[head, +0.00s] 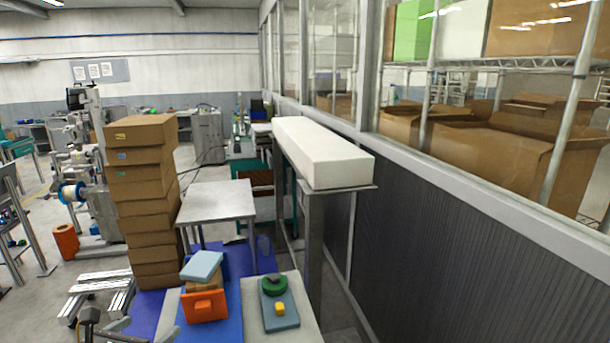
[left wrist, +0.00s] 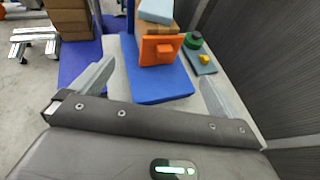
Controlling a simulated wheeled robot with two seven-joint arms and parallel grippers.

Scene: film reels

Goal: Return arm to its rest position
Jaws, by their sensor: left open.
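My left gripper (head: 140,328) shows at the bottom left of the head view, partly cut off by the lower edge. In the left wrist view its two grey fingers are spread wide, and the gripper (left wrist: 155,72) is open with nothing held between them. Beyond the fingers, an orange block (left wrist: 154,50) with a round knob rests on a blue mat (left wrist: 165,88). The orange block (head: 204,307) also shows in the head view, to the right of the gripper and apart from it. My right gripper is not in view.
A light blue box (head: 202,266) sits behind the orange block. A blue-grey tray (head: 270,318) with a green reel (head: 274,285) and yellow piece (head: 280,309) lies right. Stacked cardboard boxes (head: 147,195) stand behind left. A corrugated wall (head: 460,255) bounds the right.

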